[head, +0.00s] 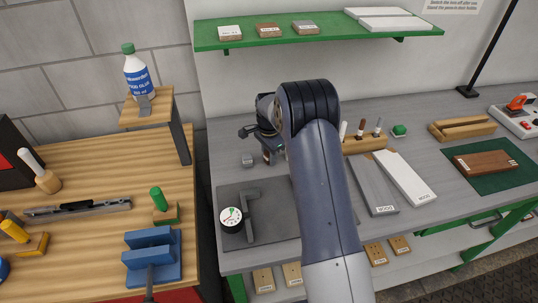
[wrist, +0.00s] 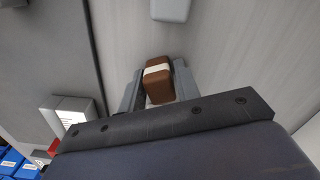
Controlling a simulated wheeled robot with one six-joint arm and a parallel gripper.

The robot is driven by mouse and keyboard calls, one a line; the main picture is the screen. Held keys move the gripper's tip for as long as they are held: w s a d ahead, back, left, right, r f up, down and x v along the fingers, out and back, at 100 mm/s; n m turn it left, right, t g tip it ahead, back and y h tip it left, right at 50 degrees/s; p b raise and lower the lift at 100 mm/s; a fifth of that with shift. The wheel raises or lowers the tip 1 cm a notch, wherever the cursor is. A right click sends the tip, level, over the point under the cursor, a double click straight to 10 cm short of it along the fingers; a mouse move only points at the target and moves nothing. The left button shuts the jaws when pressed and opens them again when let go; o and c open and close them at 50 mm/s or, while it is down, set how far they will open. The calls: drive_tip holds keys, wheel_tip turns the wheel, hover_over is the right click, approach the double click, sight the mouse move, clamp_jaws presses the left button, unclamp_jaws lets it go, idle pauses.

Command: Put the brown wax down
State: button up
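The brown wax (wrist: 158,80) is a small brown block with a pale band around it, seen in the wrist view between the two fingers of my gripper (wrist: 158,92). The fingers sit close against its sides, and my gripper appears shut on it. In the head view my gripper (head: 268,153) is over the left part of the grey bench (head: 230,175), behind my forearm. The wax is mostly hidden there, and I cannot tell whether it touches the bench.
A small grey block (head: 247,160) lies just left of my gripper. A dark mat (head: 270,222) with a dial gauge (head: 231,219) is nearer. A wooden tool holder (head: 362,144) and boards (head: 405,178) are to the right. A green shelf (head: 330,28) hangs above.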

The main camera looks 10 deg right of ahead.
drive_tip(key=shift+o, duration=1.4)
drive_tip(key=shift+r, duration=0.1)
wheel_tip(320, 180, up, 12)
drive_tip(key=b, duration=0.2)
